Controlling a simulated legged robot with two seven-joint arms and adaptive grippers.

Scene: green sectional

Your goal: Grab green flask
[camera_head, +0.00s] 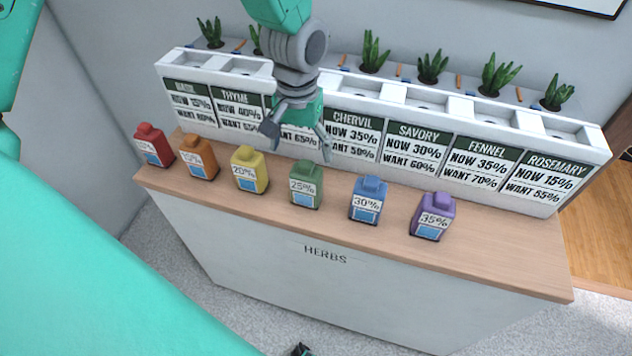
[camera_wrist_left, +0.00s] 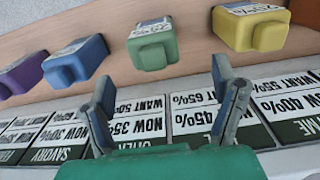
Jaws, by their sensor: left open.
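The green flask (camera_head: 306,186) stands upright on the wooden counter, its label reading 25%. It is between the yellow flask (camera_head: 249,170) and the blue flask (camera_head: 368,200). My left gripper (camera_head: 297,143) is open and empty, above and behind the green flask, in front of the label panels. In the left wrist view, the green flask (camera_wrist_left: 152,44) is ahead of the open fingers (camera_wrist_left: 163,74), roughly between their lines and apart from them.
A red flask (camera_head: 153,145), an orange flask (camera_head: 198,157) and a purple flask (camera_head: 433,216) stand in the same row. A white planter (camera_head: 480,115) with herb labels runs behind them. The wooden counter's (camera_head: 480,258) front strip is clear.

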